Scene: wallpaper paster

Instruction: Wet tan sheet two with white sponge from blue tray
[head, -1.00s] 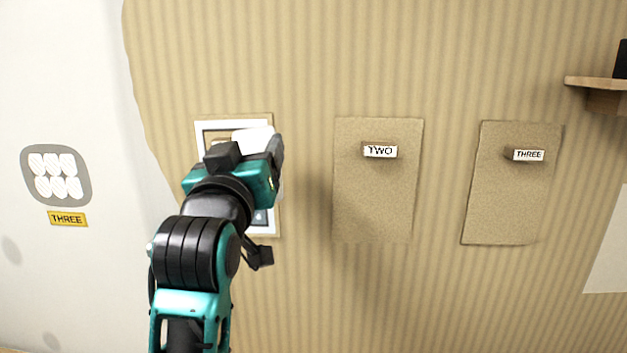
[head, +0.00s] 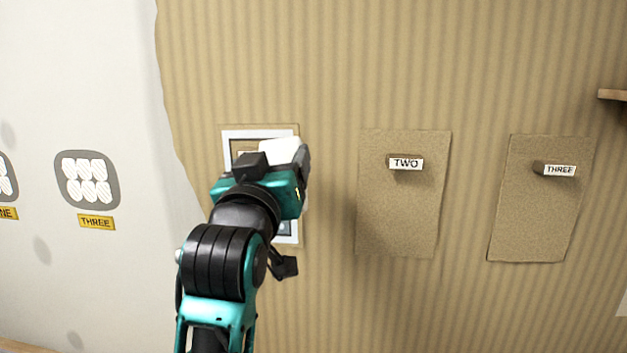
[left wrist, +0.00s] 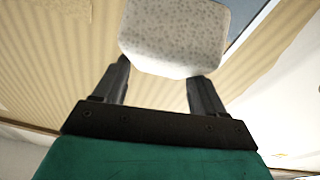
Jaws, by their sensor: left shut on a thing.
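Tan sheet two (head: 402,220) is on the striped wall right of centre in the head view, with a small block labelled TWO (head: 406,163) on its upper part. My left gripper (head: 290,160) is left of that sheet, in front of a white-framed panel, and is shut on the white sponge (head: 281,151). In the left wrist view the speckled white sponge (left wrist: 175,38) sits between the two dark fingers (left wrist: 160,85). The blue tray is not in view. My right gripper is not in view.
The white-framed panel (head: 240,134) is partly hidden by my left arm. Tan sheet three (head: 540,220) is to the right. A grey oval plate with several white pads (head: 87,180) and a yellow THREE label (head: 96,222) are at left. A wooden shelf (head: 614,95) juts in at upper right.

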